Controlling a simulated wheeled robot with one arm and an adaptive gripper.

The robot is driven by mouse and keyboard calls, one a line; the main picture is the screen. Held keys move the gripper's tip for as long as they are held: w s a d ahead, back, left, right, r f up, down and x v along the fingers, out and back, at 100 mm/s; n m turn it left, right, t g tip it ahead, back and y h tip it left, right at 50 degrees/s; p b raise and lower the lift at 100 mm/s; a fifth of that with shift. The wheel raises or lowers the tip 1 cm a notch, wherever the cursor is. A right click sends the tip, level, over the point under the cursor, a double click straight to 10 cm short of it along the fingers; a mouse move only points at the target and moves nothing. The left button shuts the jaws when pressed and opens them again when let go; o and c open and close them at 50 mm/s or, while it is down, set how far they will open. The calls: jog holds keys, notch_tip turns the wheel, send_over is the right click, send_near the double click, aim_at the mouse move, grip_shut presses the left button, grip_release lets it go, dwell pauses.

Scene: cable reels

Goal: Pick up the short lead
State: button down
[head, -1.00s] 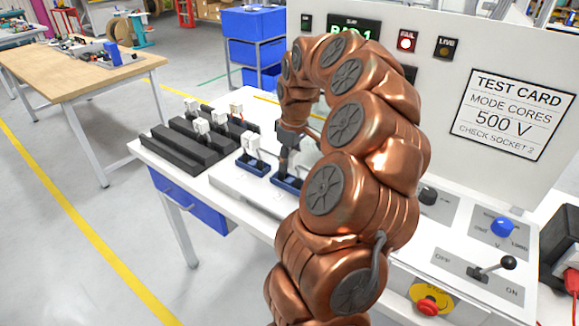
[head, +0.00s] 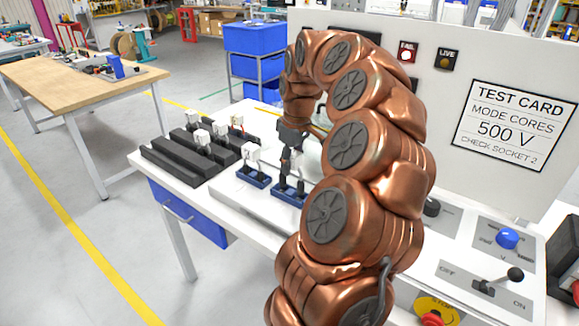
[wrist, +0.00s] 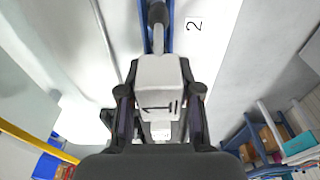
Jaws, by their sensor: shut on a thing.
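My gripper (wrist: 160,108) is shut on the white block head of a lead, which I take as the short lead (wrist: 158,80). The block bears a dark mark like a 1, and a grey stem runs from its far end towards a blue strip (wrist: 147,35). In the head view my gripper (head: 290,160) is just above the right blue holder (head: 289,193). The held lead is mostly hidden there by the dark fingers. I cannot tell whether its end still touches the holder.
Another white-headed lead (head: 251,153) stands in the left blue holder (head: 253,177). Several white-headed pieces stand in the black rack (head: 175,166) at left. The upright test panel (head: 400,80) is close behind and to the right of my arm. A knobbed lever (head: 514,275) stands at front right.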

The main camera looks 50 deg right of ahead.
jog(key=s+a+r+b, duration=0.1)
jog(key=s+a+b, duration=0.4)
jog(key=s, duration=0.9)
jog(key=shift+a+r+p, duration=0.2)
jog(key=shift+r+p, duration=0.6)
jog(key=shift+r, duration=0.55)
jog(key=shift+a+r+p, duration=0.2)
jog(key=shift+r+p, duration=0.6)
jog(key=shift+r, duration=0.55)
